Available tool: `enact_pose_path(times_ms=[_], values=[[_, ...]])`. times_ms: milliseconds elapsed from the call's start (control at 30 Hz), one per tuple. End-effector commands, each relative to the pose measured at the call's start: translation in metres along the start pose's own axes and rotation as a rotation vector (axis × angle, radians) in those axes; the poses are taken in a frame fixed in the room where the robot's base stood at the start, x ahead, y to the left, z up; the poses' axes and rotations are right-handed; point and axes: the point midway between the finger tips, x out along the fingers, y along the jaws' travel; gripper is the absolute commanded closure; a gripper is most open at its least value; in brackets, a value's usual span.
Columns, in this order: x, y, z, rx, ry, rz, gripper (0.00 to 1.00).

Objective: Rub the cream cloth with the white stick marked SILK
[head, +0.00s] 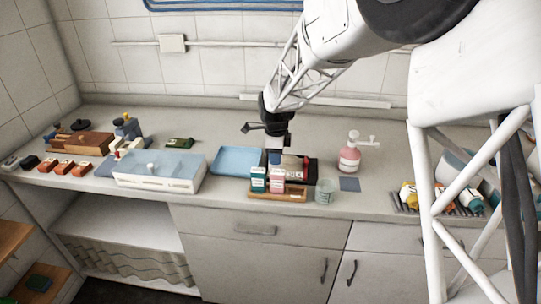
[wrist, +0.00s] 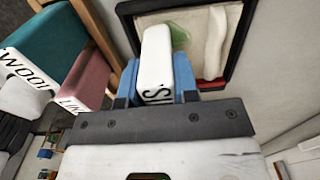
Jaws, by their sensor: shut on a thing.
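My gripper (wrist: 157,80) is shut on the white stick (wrist: 156,52), whose black letters show only in part, reading "SI". In the head view my gripper (head: 278,146) is low over the counter, behind the wooden rack. The cream cloth (wrist: 188,22) lies in a dark-rimmed tray in the wrist view, with a pale fold along its right side. The stick's far end overlaps the cloth in the picture. I cannot tell whether they touch. A translucent green piece (wrist: 180,37) shows beside the stick's end.
A teal block marked WOOL (wrist: 48,45) and a pink block (wrist: 84,80) stand by the wooden rack (head: 262,193). Close by are a clear cup (head: 325,192), a pink pump bottle (head: 349,158) and a blue tray (head: 232,160). The dark tray's rim (wrist: 125,12) surrounds the cloth.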

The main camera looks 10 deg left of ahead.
Motion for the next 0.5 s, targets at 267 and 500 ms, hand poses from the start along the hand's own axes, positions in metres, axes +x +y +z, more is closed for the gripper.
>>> enact_pose_path(times_ms=[267, 500], values=[[0.0005, 0.0, -0.0065, 0.0, 0.0, 0.0, 0.95], [0.0005, -0.0001, -0.0066, 0.0, 0.0, 0.0, 0.95]])
